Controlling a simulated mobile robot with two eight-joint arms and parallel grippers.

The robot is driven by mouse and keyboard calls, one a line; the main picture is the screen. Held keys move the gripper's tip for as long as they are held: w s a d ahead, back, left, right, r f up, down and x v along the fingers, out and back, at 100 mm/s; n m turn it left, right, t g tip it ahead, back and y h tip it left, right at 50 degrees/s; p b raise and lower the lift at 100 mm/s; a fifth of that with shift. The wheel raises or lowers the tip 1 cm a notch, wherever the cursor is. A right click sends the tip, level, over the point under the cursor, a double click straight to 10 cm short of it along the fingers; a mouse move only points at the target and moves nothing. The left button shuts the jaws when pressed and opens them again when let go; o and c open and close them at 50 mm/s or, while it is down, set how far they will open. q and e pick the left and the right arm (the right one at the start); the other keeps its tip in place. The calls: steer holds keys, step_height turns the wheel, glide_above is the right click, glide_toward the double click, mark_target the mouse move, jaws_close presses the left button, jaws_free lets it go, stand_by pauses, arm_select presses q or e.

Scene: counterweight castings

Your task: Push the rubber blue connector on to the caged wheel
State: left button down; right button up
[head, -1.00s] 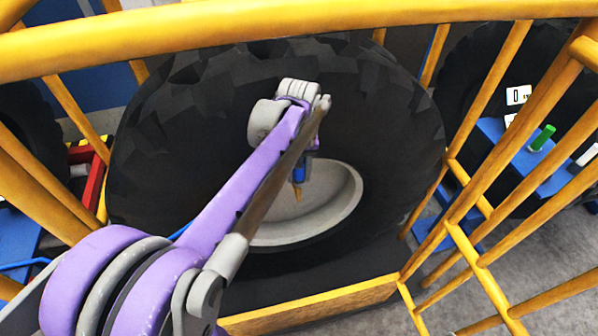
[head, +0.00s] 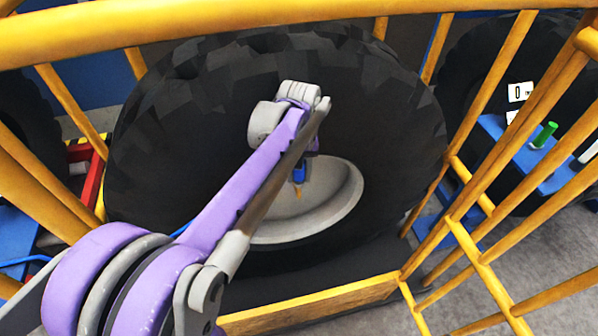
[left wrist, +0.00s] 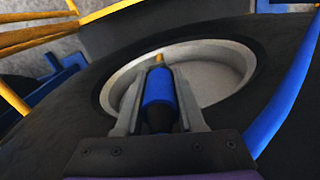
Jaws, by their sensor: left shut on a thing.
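The caged wheel (head: 400,150) is a big black tyre with a pale grey rim (head: 335,215), standing inside a yellow cage. My left arm reaches over the cage's top rail to the rim. My left gripper (left wrist: 158,100) is shut on the blue connector (left wrist: 160,88), which has a dark lower part and a brass-coloured tip. The tip points at the pale rim in the left wrist view; whether it touches anything there I cannot tell. In the head view the connector (head: 299,173) shows just below my wrist, in front of the rim. My right gripper is not in view.
The yellow top rail (head: 200,35) crosses the head view, and yellow bars (head: 490,262) close off the right side. Another dark tyre (head: 470,75) and a blue bench (head: 520,150) with a green peg (head: 544,134) stand at the right. A blue hose (left wrist: 285,100) runs beside my left gripper.

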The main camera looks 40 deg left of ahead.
arm_select(q)
steer(key=shift+f+b, duration=0.45)
steer(key=shift+f, duration=0.45)
steer(key=shift+c, duration=2.2)
jaws_free()
step_height(320, 180, up, 11)
steer(key=shift+f+p, duration=0.1)
steer(key=shift+p, duration=0.3)
steer(key=s+d+f+m+t, duration=0.2)
steer(key=s+d+f+m, duration=0.1)
steer(key=s+d+f, duration=0.2)
steer(key=d+f, duration=0.2)
steer(key=shift+s+d+m+t, duration=0.15)
steer(key=shift+d+m+t, duration=0.15)
steer(key=shift+d+m, duration=0.1)
steer(key=s+d+f+m+t, duration=0.1)
steer(key=s+f, duration=0.1)
steer(key=s+d+f+m+t, duration=0.1)
steer(key=s+d+f, duration=0.1)
steer(key=f, duration=0.1)
steer(key=s+d+f+m+t, duration=0.1)
steer(key=s+d+f+m, duration=0.1)
steer(key=f, duration=0.1)
steer(key=shift+s+d+f, duration=0.25)
